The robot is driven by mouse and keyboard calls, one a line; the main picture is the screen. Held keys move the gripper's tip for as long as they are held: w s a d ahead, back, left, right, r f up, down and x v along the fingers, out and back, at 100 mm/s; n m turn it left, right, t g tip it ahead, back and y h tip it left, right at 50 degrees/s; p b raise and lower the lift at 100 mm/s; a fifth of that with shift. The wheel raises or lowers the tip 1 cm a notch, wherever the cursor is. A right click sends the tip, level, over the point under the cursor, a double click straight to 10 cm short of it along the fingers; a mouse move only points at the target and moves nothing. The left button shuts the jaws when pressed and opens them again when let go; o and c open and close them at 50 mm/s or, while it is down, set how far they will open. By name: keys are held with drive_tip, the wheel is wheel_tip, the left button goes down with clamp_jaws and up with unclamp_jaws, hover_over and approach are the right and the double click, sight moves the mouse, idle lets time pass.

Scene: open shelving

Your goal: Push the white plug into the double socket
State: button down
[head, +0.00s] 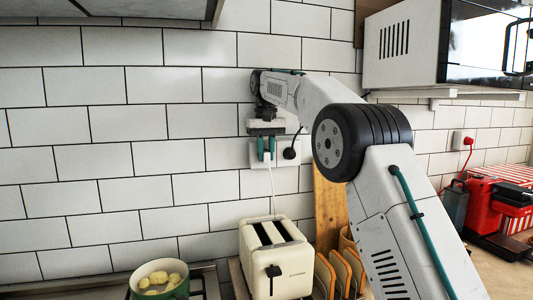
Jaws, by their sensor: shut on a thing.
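The double socket (284,163) is a white plate on the tiled wall, in the middle of the head view. A black plug (290,153) with a black cord sits at its right half. My gripper (266,153) is in front of the left half, pointing down with its teal fingers shut on the white plug (267,158). The plug is mostly hidden between the fingers. Its white cord (272,188) hangs down towards the toaster. I cannot tell whether the plug's pins touch or enter the socket.
A cream toaster (272,258) stands below the socket, with a wooden board (328,208) and a rack of toast (341,272) to its right. A green pot (159,281) is at lower left. A microwave (440,45) on a shelf is at upper right. A red appliance (497,210) stands far right.

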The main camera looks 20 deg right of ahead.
sight(266, 152)
drive_tip(key=c, duration=1.2)
unclamp_jaws()
drive_tip(key=shift+r, duration=1.85)
drive_tip(key=s+r, duration=0.1)
drive_tip(key=s, duration=1.5)
drive_tip(key=shift+r, duration=0.15)
drive_tip(key=s+d+f, duration=0.1)
drive_tip(key=s+f, duration=0.6)
drive_tip(key=s, duration=0.4)
drive_tip(key=s+d+f+t, duration=0.1)
drive_tip(key=s+f, duration=0.5)
drive_tip(key=s, duration=0.6)
drive_tip(key=s+d+f, duration=0.1)
drive_tip(key=s+f, duration=0.6)
drive_tip(key=s, duration=0.5)
drive_tip(key=shift+f, duration=0.35)
